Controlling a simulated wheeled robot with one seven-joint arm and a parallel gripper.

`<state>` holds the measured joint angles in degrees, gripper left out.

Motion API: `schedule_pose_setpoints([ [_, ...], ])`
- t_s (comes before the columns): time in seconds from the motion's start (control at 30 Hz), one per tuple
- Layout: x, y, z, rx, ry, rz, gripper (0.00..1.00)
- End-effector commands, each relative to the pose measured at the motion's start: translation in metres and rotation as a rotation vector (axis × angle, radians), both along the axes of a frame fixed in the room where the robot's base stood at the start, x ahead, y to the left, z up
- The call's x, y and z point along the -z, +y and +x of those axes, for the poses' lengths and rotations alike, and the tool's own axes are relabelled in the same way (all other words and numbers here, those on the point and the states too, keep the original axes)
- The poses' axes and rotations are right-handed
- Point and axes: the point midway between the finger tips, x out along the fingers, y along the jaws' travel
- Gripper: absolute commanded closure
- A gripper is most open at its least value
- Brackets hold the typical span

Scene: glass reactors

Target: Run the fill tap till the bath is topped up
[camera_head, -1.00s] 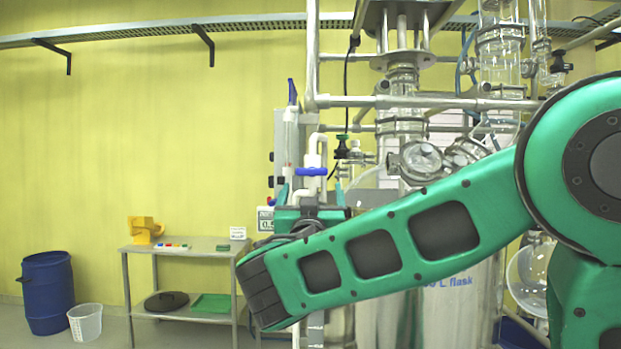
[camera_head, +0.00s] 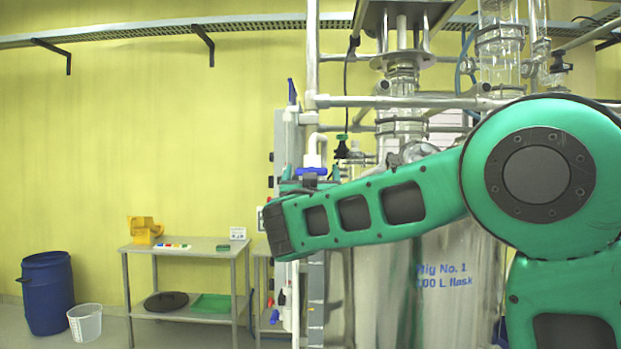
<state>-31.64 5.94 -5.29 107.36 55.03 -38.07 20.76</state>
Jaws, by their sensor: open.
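A blue tap handle (camera_head: 311,171) sits below a white bent pipe (camera_head: 316,146) in the middle of the view. It looks crosswise to the pipe; I cannot confirm that this is the fill tap. My gripper (camera_head: 311,174) is open, mostly hidden behind my green forearm. Its fingertips show on either side of the blue handle; contact cannot be told. The large clear vessel (camera_head: 440,300), marked "Rig No. 1" and a litre flask size, stands behind my arm. I cannot make out a bath or its water level.
A metal table (camera_head: 205,252) with small items stands left, beside a blue drum (camera_head: 48,290) and a white basket (camera_head: 85,322). Open floor lies around these.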

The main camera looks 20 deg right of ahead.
Motion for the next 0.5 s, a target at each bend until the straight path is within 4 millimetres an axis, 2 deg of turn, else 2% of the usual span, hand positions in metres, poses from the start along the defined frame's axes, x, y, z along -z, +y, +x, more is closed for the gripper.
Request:
schedule_pose_setpoints([
  [0.17,0.0001,0.0,-0.0001,0.0,0.0,0.0,0.18],
  [0.3,0.0002,0.0001,-0.0001,0.0,0.0,0.0,0.52],
  [0.33,0.0003,0.0001,-0.0001,0.0,0.001,0.0,0.57],
  [0.5,0.0003,0.0001,-0.0002,-0.001,0.002,-0.003,0.57],
])
